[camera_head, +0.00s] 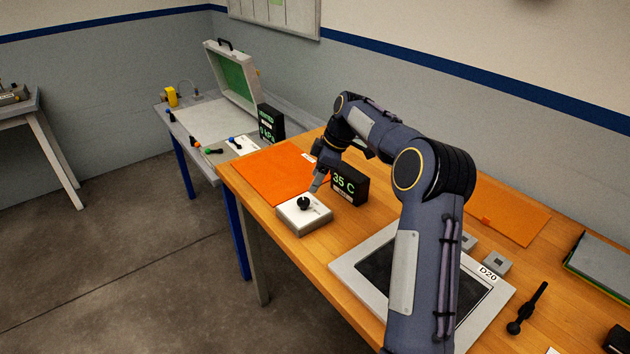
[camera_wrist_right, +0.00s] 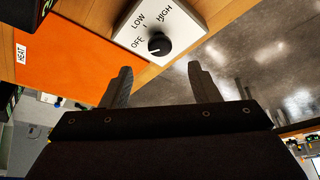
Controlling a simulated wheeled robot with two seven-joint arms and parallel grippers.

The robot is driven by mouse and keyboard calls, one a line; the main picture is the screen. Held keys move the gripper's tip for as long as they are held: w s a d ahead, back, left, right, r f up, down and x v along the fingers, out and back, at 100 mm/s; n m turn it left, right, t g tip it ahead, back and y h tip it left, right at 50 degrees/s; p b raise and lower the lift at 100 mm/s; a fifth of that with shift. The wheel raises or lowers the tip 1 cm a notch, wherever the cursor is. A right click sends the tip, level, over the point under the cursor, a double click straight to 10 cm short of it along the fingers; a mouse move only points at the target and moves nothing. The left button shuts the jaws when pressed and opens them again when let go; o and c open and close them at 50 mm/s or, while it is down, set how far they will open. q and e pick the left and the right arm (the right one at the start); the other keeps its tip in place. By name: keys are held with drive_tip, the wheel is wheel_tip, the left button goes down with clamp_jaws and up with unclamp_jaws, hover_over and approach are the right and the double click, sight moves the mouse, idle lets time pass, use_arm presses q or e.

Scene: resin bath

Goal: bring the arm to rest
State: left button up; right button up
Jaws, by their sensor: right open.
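My right arm reaches from the lower right over the wooden bench. Its gripper (camera_head: 318,178) hangs just behind the white control box (camera_head: 304,218). In the right wrist view the gripper (camera_wrist_right: 160,76) is open, with nothing between its fingers. The box's black knob (camera_wrist_right: 158,45) lies just beyond the fingertips, apart from them. The box is marked OFF, LOW and HIGH; the knob's pale mark appears to face OFF. My left gripper is not in view.
A black display (camera_head: 349,184) reading 35 C stands close to the gripper. An orange mat (camera_head: 270,172) marked HEAT lies behind the box. A framed dark panel (camera_head: 345,262) sits partly under my arm. An open case (camera_head: 232,82) stands on the further table.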

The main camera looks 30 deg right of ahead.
idle(0.4)
drive_tip(key=s+a+r+m+t, duration=0.1)
drive_tip(key=s+a+r+m, duration=0.1)
drive_tip(key=s+a+r, duration=0.3)
drive_tip(key=s+a+r+m, duration=0.1)
drive_tip(key=s+a+m, duration=0.15)
drive_tip(key=s, duration=0.45)
drive_tip(key=s+a+r+m+t, duration=0.1)
drive_tip(key=s+a+r, duration=0.25)
drive_tip(key=s, duration=0.25)
drive_tip(key=s+a+f+m, duration=0.3)
drive_tip(key=s+a+f, duration=0.1)
drive_tip(key=s, duration=0.4)
drive_tip(key=s+a+f+m+t, duration=0.1)
drive_tip(key=s+a+f+m, duration=0.2)
drive_tip(key=s, duration=0.6)
drive_tip(key=shift+a+f, duration=0.85)
drive_tip(key=shift+a, duration=0.35)
